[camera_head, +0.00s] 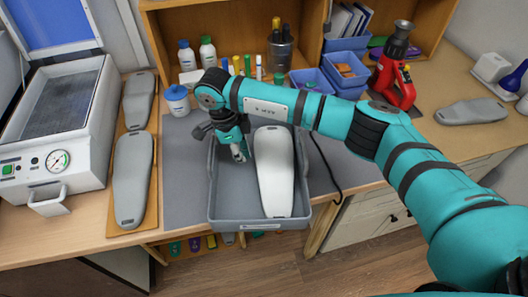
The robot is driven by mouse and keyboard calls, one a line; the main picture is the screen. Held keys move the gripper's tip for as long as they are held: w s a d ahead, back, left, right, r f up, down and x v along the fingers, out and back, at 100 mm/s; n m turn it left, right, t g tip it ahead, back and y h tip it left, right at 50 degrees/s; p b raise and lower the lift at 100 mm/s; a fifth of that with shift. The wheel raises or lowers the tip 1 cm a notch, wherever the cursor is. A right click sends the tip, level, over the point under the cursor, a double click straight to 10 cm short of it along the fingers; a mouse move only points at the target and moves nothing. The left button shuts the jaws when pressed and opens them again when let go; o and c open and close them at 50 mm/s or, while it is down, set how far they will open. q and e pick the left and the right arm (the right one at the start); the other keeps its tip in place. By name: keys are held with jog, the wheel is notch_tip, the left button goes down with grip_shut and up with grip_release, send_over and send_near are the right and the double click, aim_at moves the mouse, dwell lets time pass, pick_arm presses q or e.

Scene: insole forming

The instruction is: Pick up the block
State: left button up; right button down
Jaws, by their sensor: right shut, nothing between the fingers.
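A white, foot-shaped block (275,178) lies lengthwise in the right part of a grey tray (226,212). My right gripper (241,157) points down over the left part of the tray, left of the block's upper end. Its fingers look closed with nothing held, and a gap shows between them and the block. Whether the fingertips touch the tray floor I cannot tell. Grey foot-shaped blocks also lie at the left, one nearer (131,185) and one farther (138,100), and another grey one (470,112) lies at the right. My left gripper is out of view.
A white machine (84,165) with a gauge and open blue lid stands at the left. A lidded jar (177,99), bottles (207,52), a pen cup (281,54) and blue bins (345,70) line the back. A red tool (392,75) stands behind my right arm. A black cable runs right of the tray.

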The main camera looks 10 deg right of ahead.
aim_at(265, 163)
jog(key=d+p, duration=0.1)
jog(key=d, duration=0.3)
jog(key=s+d+p, duration=0.1)
jog(key=d+p, duration=0.1)
jog(key=d, duration=0.1)
jog(key=s+d+p, duration=0.1)
jog(key=d+p, duration=0.1)
jog(key=d, duration=0.2)
jog(key=shift+s+d+r, duration=0.25)
jog(key=shift+d+r, duration=0.05)
jog(key=shift+r, duration=0.05)
jog(key=shift+a+f+p, duration=0.15)
jog(key=shift+f+p, duration=0.15)
jog(key=shift+p, duration=0.3)
jog(key=shift+f+b, duration=0.65)
jog(key=shift+s+a, duration=0.1)
jog(key=shift+s, duration=0.05)
jog(key=shift+f, duration=0.2)
jog(key=a+b, duration=0.4)
jog(key=shift+w+a+f, duration=0.2)
jog(key=shift+w+a, duration=0.15)
jog(key=shift+w, duration=0.05)
jog(key=shift+a+r+b, duration=0.1)
jog(key=shift+a+b, duration=0.2)
jog(key=shift+a, duration=0.05)
jog(key=shift+r, duration=0.1)
